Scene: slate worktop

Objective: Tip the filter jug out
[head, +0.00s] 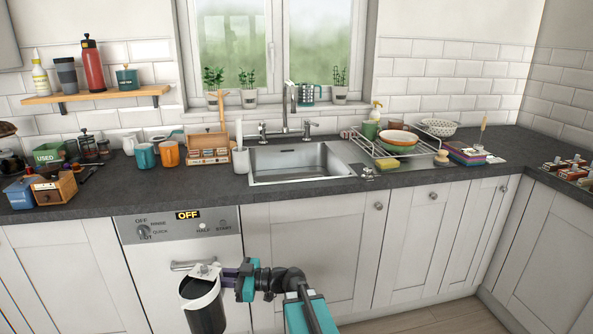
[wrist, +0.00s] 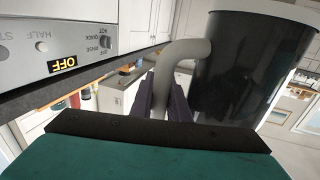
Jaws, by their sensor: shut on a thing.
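The filter jug (head: 207,316) has a dark body with a white upper part and a pale handle. It hangs low in front of the dishwasher's door, roughly upright in the head view. My gripper (head: 232,277) is at its right side, shut on the handle. In the wrist view the fingers (wrist: 166,101) close around the handle (wrist: 183,50), and the dark jug body (wrist: 250,70) fills the upper right. Its contents cannot be made out. The empty steel sink (head: 300,160) is set in the worktop, up and to the right of the jug.
The dishwasher panel (head: 188,222) reads OFF. A tap (head: 290,105) stands behind the sink. Left of it are a tea box (head: 208,150), orange mug (head: 168,153) and teal mug (head: 145,156). A loaded dish rack (head: 390,150) stands right. The worktop edge lies above the jug.

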